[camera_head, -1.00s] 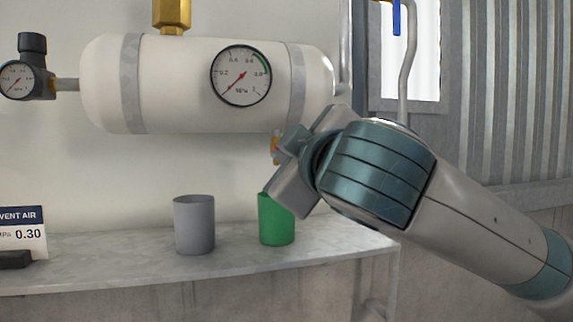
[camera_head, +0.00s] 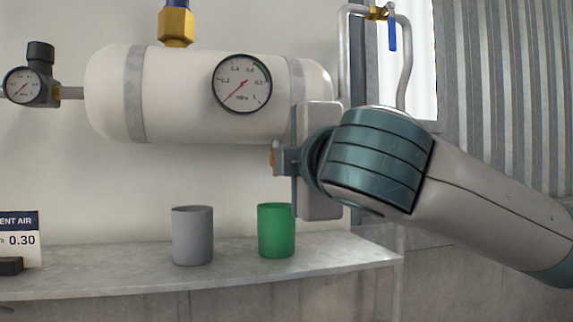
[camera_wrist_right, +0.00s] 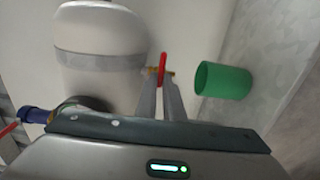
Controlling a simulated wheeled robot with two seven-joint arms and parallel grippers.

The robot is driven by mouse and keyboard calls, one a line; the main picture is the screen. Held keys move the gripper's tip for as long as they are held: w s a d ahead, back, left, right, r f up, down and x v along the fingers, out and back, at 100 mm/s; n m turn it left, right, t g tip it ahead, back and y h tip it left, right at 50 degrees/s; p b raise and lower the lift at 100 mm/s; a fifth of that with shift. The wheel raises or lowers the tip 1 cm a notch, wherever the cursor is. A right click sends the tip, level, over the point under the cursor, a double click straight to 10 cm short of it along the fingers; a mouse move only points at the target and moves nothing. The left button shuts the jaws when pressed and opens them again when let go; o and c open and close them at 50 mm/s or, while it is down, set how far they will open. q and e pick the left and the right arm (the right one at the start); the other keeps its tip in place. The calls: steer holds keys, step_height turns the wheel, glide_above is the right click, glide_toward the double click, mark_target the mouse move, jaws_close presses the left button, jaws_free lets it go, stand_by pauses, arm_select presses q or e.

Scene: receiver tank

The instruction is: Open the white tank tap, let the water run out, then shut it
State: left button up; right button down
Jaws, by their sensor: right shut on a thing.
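The white tank (camera_head: 200,95) hangs on the wall; it also shows in the right wrist view (camera_wrist_right: 100,35). Its brass tap (camera_head: 274,155) is under the right end, mostly hidden by my gripper in the head view. In the right wrist view, the tap's red handle (camera_wrist_right: 162,66) lies crosswise to the brass body. My right gripper (camera_wrist_right: 162,84) is shut on this red handle; in the head view its body (camera_head: 316,160) stands upright beside the tap. No water shows. The green cup (camera_head: 277,231) stands on the shelf below the tap. My left gripper is not in view.
A grey cup (camera_head: 192,236) stands left of the green one on the grey shelf (camera_head: 130,285). A dial gauge (camera_head: 242,84) is on the tank front. A blue-handled valve (camera_head: 392,30) is on the pipe at upper right. A sign (camera_head: 20,235) stands at far left.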

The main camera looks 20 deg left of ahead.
stand_by(0.4)
steer(key=c, duration=1.9)
jaws_free()
steer(key=shift+a, duration=0.1)
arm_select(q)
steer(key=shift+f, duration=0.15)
arm_select(e)
steer(key=shift+o, duration=0.2)
steer(key=shift+s, duration=0.15)
arm_select(q)
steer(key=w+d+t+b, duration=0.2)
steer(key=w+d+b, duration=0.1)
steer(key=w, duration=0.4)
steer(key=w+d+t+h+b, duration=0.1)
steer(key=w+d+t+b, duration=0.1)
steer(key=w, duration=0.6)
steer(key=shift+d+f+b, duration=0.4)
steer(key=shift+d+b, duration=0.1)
steer(key=shift+b, duration=0.45)
arm_select(e)
steer(key=v, duration=1.7)
